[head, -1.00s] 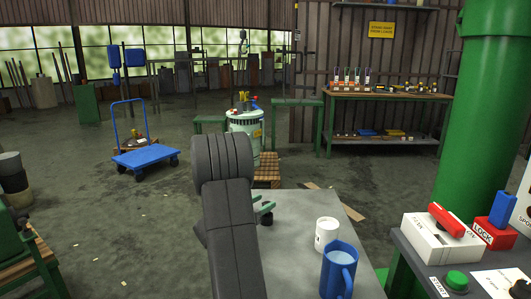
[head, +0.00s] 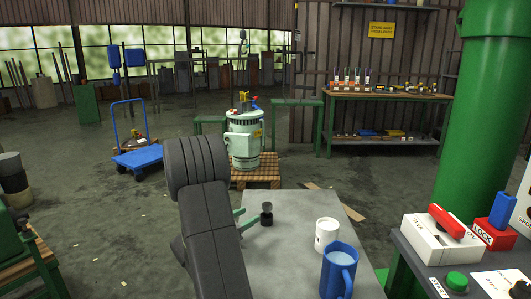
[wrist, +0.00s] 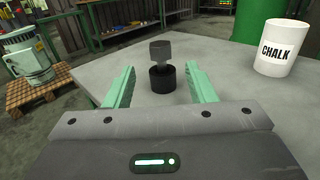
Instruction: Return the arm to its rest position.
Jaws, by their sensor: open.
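My arm (head: 207,215) rises over the grey table (head: 295,205) in the head view. My gripper (head: 252,217) shows just right of it, with green fingers over the table. In the wrist view my gripper (wrist: 161,72) has its two green fingers wide apart and nothing clamped between them. A dark knob-like part (wrist: 160,68) with a wide black base stands upright on the table, ahead of and between the fingers, apart from both. It also shows in the head view (head: 266,212) at the fingertips. My arm hides part of the table's left side.
A white chalk cup (wrist: 276,47) and a blue mug (head: 338,270) stand on the table's right side. A control panel with a red switch (head: 447,220) and a green column (head: 486,110) are at right. A pale green drum (head: 244,140) stands on a pallet behind.

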